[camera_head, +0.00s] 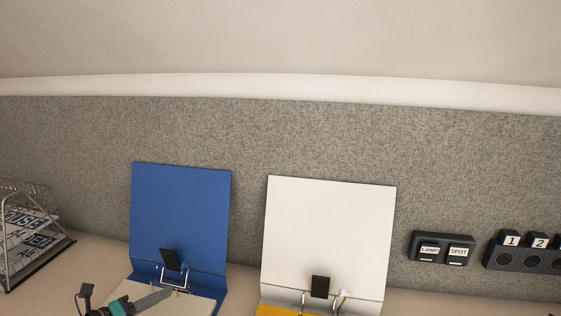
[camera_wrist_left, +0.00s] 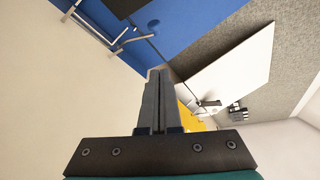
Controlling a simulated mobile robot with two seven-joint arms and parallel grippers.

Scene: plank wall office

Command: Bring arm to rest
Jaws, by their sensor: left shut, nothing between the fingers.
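My left gripper (camera_head: 153,299) shows at the bottom left of the head view, in front of the lower part of an open blue binder (camera_head: 180,215). In the left wrist view its fingers (camera_wrist_left: 157,80) are closed together with nothing between them. The blue binder also shows at the top of the wrist view (camera_wrist_left: 190,25), with its metal rings to the left of the fingers. I cannot tell whether the gripper touches the binder. My right gripper is in neither view.
An open white binder (camera_head: 330,230) with a yellow sheet (camera_head: 280,311) stands to the right. A wire rack (camera_head: 35,235) is at the far left. LAMP and SPOT switches (camera_head: 441,248) and a numbered socket block (camera_head: 525,257) sit along the grey panel (camera_head: 300,140). Above the panel is clear.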

